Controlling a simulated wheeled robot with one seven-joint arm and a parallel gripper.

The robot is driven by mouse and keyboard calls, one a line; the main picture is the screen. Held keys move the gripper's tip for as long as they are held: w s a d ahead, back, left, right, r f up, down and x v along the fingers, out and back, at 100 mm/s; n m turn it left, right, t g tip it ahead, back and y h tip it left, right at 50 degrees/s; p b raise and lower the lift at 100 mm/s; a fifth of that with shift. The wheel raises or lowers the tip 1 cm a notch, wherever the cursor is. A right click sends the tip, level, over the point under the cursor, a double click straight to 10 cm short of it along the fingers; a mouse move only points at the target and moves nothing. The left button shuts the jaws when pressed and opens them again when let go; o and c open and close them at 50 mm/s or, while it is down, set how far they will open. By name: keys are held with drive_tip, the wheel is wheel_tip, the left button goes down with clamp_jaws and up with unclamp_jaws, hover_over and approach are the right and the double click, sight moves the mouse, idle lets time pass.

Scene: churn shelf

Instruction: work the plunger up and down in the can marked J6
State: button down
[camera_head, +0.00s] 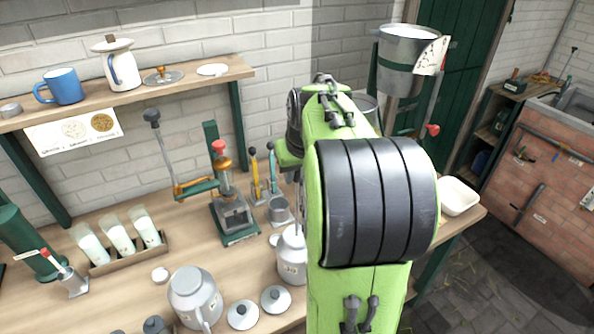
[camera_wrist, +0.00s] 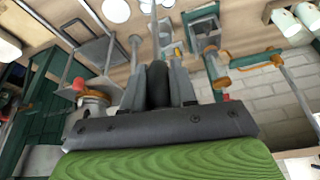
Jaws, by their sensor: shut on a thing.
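Two pale cans stand on the bench in the head view: one (camera_head: 292,262) just left of my arm, with small unreadable marking on its front, and one (camera_head: 193,296) at the front. I cannot tell which is marked J6. In the wrist view my gripper (camera_wrist: 158,88) is shut on a dark upright piece, which looks like the plunger's handle (camera_wrist: 157,78). A thin grey rod in line with it runs toward the bench. Its far end and the can under it are not clear. My green arm hides the gripper in the head view.
Loose knobbed lids (camera_head: 243,314) lie at the bench front. A lever press (camera_head: 233,210) stands behind the cans, with a rack of milk bottles (camera_head: 118,240) to its left. A white tray (camera_head: 458,196) sits at right. A wall shelf (camera_head: 130,92) hangs above.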

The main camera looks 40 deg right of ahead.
drive_tip(key=shift+f+b, duration=0.35)
drive_tip(key=shift+f, duration=0.3)
wheel_tip(320, 180, down, 2)
drive_tip(key=shift+f+b, duration=0.2)
drive_tip(key=shift+b, duration=0.75)
wheel_tip(320, 180, down, 9)
drive_tip(key=b, duration=0.8)
drive_tip(key=shift+f, duration=0.2)
drive_tip(key=shift+r, duration=0.1)
drive_tip(key=shift+f, duration=0.25)
drive_tip(key=shift+r, duration=0.15)
